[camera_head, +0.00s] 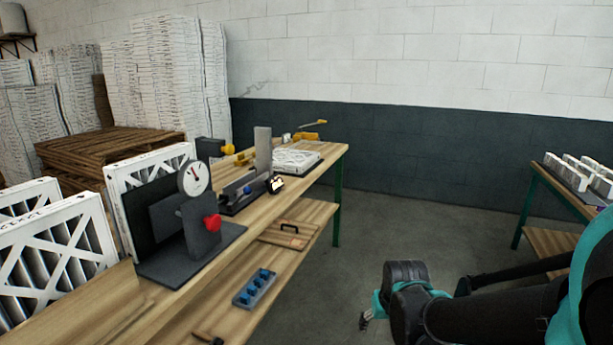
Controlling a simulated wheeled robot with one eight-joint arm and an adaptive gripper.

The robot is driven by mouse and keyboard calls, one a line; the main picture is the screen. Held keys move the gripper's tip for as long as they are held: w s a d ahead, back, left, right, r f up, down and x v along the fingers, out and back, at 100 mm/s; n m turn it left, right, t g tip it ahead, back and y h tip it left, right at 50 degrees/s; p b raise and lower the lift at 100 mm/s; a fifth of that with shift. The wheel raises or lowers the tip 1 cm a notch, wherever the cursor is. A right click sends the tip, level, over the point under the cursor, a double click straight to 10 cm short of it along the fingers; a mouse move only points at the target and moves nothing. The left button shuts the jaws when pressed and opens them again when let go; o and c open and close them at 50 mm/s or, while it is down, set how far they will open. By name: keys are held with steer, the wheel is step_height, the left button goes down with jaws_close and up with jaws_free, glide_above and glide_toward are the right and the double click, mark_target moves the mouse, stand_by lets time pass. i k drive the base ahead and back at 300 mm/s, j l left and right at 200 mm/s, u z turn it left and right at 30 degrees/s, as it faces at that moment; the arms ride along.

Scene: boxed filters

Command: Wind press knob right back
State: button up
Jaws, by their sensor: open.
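A dark grey bench device with a round white gauge (194,178) stands on the near wooden bench. A red knob (211,222) sits on its side facing me. Further back, a dark box carries a yellow knob (228,149). I cannot tell for certain which of these is the press knob. My gripper (365,321) is low at the bottom centre, right of the bench and apart from both knobs. It is open, and nothing shows between its fingers. Part of it is hidden behind my arm.
The wooden bench (178,302) holds white pleated filters (60,245), a grey fixture (240,190) and yellow tools (309,136). Its lower shelf carries a tray with blue pieces (255,287). Another table (560,190) stands at right. The floor (400,210) between is clear.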

mark_target(213, 223)
steer(key=k+u, duration=0.1)
steer(key=u, duration=1.15)
